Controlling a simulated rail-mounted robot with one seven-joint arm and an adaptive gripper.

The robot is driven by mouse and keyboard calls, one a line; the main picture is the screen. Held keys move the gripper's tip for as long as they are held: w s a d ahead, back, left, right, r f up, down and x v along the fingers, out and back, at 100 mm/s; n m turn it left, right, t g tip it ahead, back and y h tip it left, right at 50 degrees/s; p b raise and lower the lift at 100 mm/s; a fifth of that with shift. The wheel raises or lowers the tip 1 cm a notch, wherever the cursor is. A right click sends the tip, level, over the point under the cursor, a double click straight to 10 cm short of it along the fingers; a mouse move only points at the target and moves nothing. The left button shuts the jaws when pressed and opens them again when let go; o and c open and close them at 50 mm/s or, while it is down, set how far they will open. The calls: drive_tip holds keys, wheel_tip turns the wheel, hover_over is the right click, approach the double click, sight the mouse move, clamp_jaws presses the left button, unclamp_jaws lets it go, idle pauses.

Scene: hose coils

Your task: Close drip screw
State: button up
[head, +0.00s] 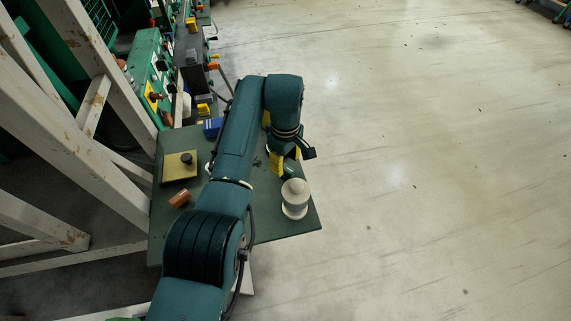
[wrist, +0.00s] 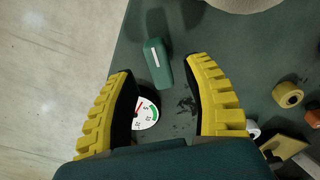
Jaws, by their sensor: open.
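I cannot make out a drip screw for certain in either view. A flat yellowish block with a dark round knob (head: 187,158) lies on the left part of the green table (head: 270,232). My gripper (head: 277,160) is low over the table's right side, partly hidden by my arm. In the wrist view its yellow, black-lined fingers (wrist: 162,70) are apart, with nothing held between them. A white round dial with a red needle (wrist: 146,113) shows between the fingers. A dark green block with a white label (wrist: 158,68) lies just past the fingertips.
A pale lidded jar (head: 295,199) stands near the table's right edge. A brown-orange cylinder (head: 180,199) and a blue box (head: 212,128) are also on the table. A yellow ring (wrist: 288,94) lies right of the fingers. Pale wooden beams flank the left. Open floor lies right.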

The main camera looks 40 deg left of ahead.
drive_tip(key=shift+f, duration=1.45)
drive_tip(key=shift+c, duration=0.3)
clamp_jaws()
